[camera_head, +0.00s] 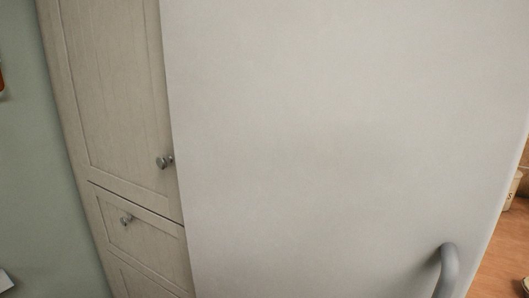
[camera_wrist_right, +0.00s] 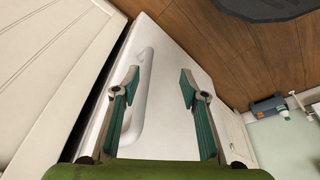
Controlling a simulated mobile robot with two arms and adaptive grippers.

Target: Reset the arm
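My right gripper (camera_wrist_right: 159,79) shows in the right wrist view with its two green-padded fingers spread apart and nothing held between them. Beyond the fingers is a white door panel (camera_wrist_right: 172,130) with a long white bar handle (camera_wrist_right: 144,85). The handle appears just inside the left finger in the picture; I cannot tell whether they touch. In the head view a large pale panel (camera_head: 340,120) fills most of the picture, with a curved grey handle (camera_head: 448,268) at the lower right. Neither gripper shows in the head view, and my left gripper is out of sight.
A pale wooden cabinet (camera_head: 115,90) with round knobs stands left of the panel, beside a green wall (camera_head: 25,180). A wooden surface (camera_head: 505,250) shows at the right edge. The wrist view shows wooden floor (camera_wrist_right: 215,50) and small items (camera_wrist_right: 268,106) at the right.

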